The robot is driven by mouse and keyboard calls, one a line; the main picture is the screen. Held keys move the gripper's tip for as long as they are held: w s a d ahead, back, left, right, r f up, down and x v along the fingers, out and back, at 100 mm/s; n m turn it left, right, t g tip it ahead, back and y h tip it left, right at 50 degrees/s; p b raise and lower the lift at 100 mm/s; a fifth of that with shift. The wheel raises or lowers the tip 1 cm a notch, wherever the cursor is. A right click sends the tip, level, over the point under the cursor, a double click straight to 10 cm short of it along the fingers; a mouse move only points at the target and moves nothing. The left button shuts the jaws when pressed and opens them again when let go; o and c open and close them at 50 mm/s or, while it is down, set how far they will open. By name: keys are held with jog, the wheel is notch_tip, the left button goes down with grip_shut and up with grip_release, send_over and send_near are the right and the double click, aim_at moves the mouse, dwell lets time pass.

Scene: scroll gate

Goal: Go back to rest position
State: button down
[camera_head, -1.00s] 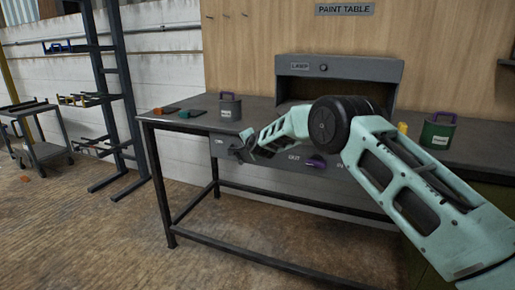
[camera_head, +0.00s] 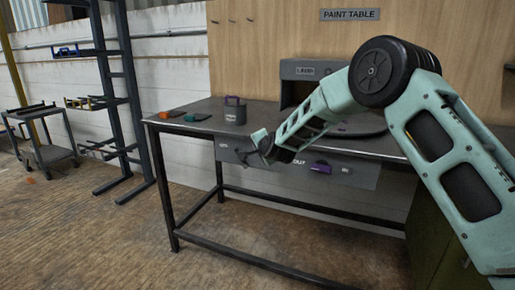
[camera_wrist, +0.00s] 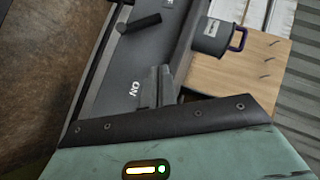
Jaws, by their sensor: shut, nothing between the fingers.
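My gripper (camera_head: 264,148) is in front of the paint table's (camera_head: 190,122) front edge, in front of the grey panel. In the wrist view my gripper (camera_wrist: 157,86) has its fingers together with nothing between them. It looks apart from the table, though the gap is hard to judge. My arm bends up from the gripper to a high black elbow joint and down to the right.
A grey can with a purple handle (camera_head: 235,112) stands on the table, with orange and green items (camera_head: 197,117) to its left. A grey hood (camera_head: 300,70) stands behind my arm. A dark rack (camera_head: 130,90) and a cart (camera_head: 45,150) are at left. Open floor lies in front.

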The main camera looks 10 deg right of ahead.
jog(key=s+a+r+n+g+y, duration=0.15)
jog(key=s+a+n+g, duration=0.4)
jog(key=s, duration=0.95)
jog(key=s+a+r+n+g+y, duration=0.1)
jog(key=s+a+n+g+y, duration=0.15)
jog(key=s+a+n, duration=0.9)
jog(key=s+d+f+n+g+h, duration=0.15)
jog(key=s+d, duration=0.25)
jog(key=s, duration=0.7)
jog(key=s+d+n+g+h, duration=0.15)
jog(key=s+d, duration=0.25)
jog(key=s, duration=0.7)
jog(key=s+d+f+g+h, duration=0.1)
jog(key=s+d+g+h, duration=0.3)
jog(key=s, duration=0.6)
notch_tip(320, 180, up, 14)
jog(key=t+y+p, duration=0.1)
jog(key=y+p, duration=0.1)
jog(key=p, duration=1.2)
jog(key=shift+w+r+p, duration=0.2)
jog(key=shift+r+p, duration=0.05)
jog(key=shift+p, duration=0.05)
jog(key=shift+d, duration=0.2)
